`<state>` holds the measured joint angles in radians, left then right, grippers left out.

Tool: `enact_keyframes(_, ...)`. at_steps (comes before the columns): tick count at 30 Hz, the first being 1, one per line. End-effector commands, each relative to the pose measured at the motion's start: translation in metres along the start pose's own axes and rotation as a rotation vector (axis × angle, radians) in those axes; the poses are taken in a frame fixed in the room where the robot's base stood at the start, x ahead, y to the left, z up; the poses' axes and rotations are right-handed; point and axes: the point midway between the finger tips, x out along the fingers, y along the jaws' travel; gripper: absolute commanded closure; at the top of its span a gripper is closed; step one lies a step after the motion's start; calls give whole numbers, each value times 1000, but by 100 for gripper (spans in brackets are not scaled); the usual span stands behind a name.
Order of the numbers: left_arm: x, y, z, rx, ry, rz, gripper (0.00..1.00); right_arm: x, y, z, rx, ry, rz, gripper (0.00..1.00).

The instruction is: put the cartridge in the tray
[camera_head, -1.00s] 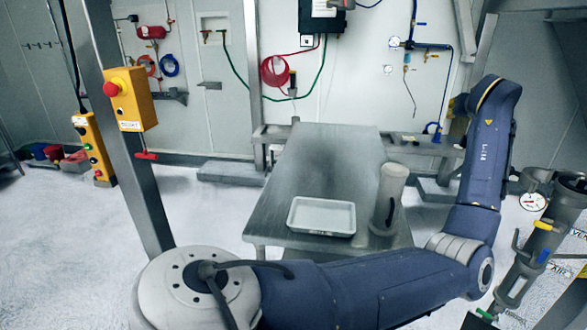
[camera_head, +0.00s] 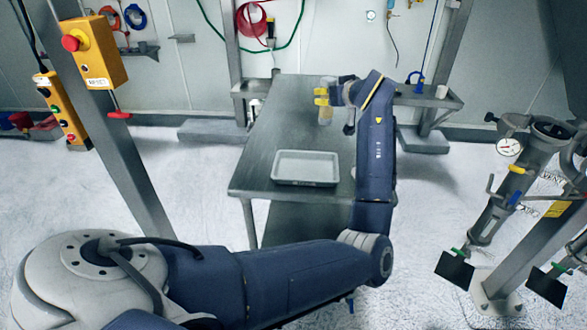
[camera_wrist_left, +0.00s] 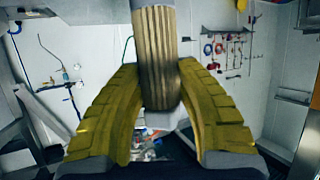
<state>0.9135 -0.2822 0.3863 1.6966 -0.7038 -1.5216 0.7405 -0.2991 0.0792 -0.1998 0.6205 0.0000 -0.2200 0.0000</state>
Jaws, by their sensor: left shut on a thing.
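The cartridge (camera_head: 326,118) is a pale, slim, upright cylinder over the right side of the metal table, behind the tray. My left gripper (camera_head: 322,97) has its yellow fingers shut around it. In the left wrist view the ribbed, tan-brown cartridge (camera_wrist_left: 155,55) stands between the two yellow fingers of the left gripper (camera_wrist_left: 158,78). I cannot tell whether its lower end touches the table. The tray (camera_head: 305,184) is shallow, light grey and empty, lying on the near part of the table. My right gripper is not in view.
The metal table (camera_head: 265,125) is clear around the tray's left and back. My left arm hides its right edge. A yellow control box (camera_head: 95,55) on a post stands at left. Piping with a gauge (camera_head: 508,147) stands at right.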

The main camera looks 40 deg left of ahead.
Motion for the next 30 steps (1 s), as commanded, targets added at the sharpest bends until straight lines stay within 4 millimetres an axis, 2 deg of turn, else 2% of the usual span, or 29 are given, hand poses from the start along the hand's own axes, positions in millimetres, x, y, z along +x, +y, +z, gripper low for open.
enact_keyframes(5, 6, -3, 20, 1, -2, -9, 100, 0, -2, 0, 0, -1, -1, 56)
enact_keyframes(15, 34, -3, 90, 4, -2, -10, 100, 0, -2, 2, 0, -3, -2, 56)
enact_keyframes(21, 49, -3, 125, 3, -1, -8, 100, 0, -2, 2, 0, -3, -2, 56)
enact_keyframes(25, 55, -3, 139, 2, -1, -9, 100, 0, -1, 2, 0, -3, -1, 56)
enact_keyframes(30, 58, -2, 147, -1, 1, -7, 100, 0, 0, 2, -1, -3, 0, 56)
